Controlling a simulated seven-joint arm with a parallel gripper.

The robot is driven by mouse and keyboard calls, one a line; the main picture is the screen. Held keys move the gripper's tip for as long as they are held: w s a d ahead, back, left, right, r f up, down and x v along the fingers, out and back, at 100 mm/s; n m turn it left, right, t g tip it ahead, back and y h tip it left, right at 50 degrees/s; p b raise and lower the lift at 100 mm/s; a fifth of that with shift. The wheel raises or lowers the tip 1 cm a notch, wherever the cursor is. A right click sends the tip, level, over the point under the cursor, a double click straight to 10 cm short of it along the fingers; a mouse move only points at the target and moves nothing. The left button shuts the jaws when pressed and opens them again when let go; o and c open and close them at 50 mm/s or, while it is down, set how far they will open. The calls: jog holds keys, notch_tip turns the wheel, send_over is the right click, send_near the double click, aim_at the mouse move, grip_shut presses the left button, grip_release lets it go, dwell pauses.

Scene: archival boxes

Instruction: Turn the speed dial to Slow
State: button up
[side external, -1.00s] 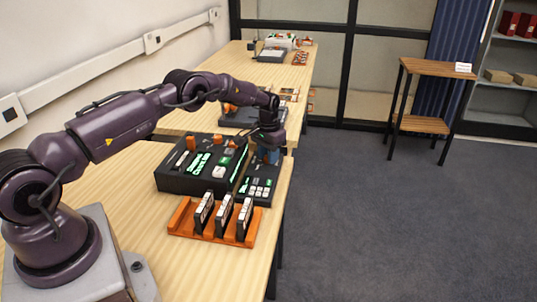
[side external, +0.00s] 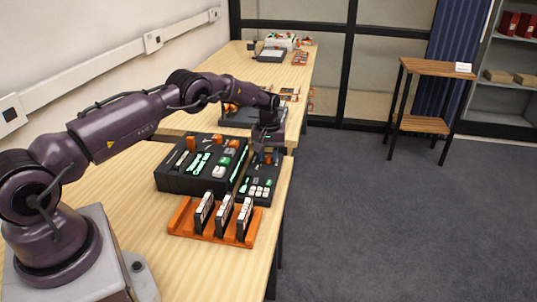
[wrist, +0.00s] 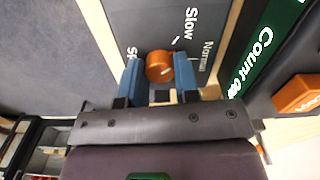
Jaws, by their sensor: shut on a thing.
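The speed dial is an orange round knob (wrist: 159,66) on a dark panel (wrist: 150,20) in the wrist view. White lettering near it reads "Slow" and "Normal", and a third label by the left finger is partly hidden. A short white tick lies between the knob and the lettering. I cannot make out a pointer on the knob. My gripper (wrist: 159,78) has its two blue fingers shut on the knob, one on each side.
An orange rack (side external: 185,220) with upright dark cartridges (side external: 223,215) stands in front of the console. The table's right edge is close.

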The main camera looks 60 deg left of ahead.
aim_at(268, 156)
jog(key=shift+n, duration=1.5)
jog(key=o, duration=0.9)
notch_tip(268, 156, up, 13)
